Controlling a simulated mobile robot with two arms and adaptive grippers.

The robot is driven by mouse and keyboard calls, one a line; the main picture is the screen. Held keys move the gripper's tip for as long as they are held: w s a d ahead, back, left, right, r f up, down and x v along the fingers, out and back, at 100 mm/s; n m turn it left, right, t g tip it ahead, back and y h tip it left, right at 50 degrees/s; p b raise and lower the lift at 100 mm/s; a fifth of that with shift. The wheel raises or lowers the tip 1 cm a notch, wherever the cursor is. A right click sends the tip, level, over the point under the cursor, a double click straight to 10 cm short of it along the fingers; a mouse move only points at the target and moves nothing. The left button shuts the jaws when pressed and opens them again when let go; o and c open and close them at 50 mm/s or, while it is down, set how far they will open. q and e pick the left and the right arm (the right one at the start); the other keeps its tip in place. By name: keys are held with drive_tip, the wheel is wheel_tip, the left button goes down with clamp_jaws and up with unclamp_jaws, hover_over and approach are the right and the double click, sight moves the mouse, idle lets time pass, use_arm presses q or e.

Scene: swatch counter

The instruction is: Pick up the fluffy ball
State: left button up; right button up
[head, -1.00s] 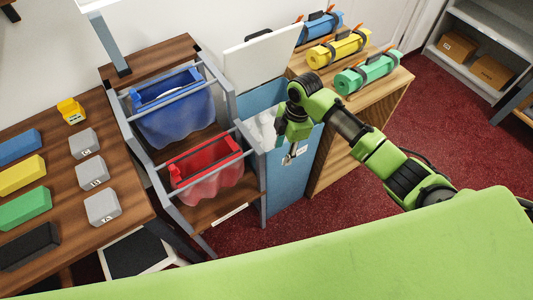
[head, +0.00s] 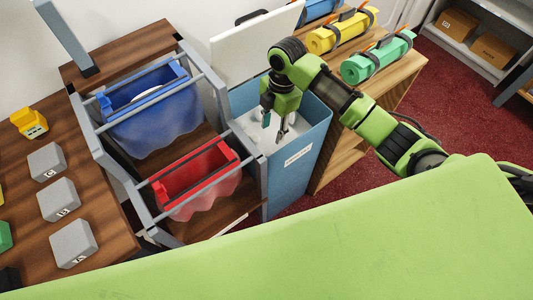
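I cannot clearly make out a fluffy ball. My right gripper (head: 275,126) points down over the open top of a tall blue bin (head: 294,165) with a white label and a raised white lid (head: 255,42). Its two fingers are apart, with nothing visible between them. The bin's inside looks white, and the gripper covers part of it. Something white (head: 150,92) shows in the blue bag-like basket (head: 155,122) on the rack; I cannot tell what it is. My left gripper is out of view.
A red basket (head: 197,182) hangs in the grey-framed rack below the blue one. Yellow (head: 343,30) and green (head: 377,57) rolls lie on a wooden shelf to the right. Grey blocks (head: 58,200) and a yellow item (head: 30,123) stand on the left table.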

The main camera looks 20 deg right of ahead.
sight(269, 153)
drive_tip(key=shift+s+f, duration=0.1)
drive_tip(key=shift+s, duration=0.05)
drive_tip(key=f, duration=0.4)
drive_tip(key=a+f, duration=0.1)
drive_tip(key=f, duration=0.4)
drive_tip(key=f+b, duration=0.1)
drive_tip(key=f, duration=0.3)
drive_tip(key=shift+s+a+f, duration=0.25)
drive_tip(key=shift+f, duration=0.1)
drive_tip(key=c, duration=0.5)
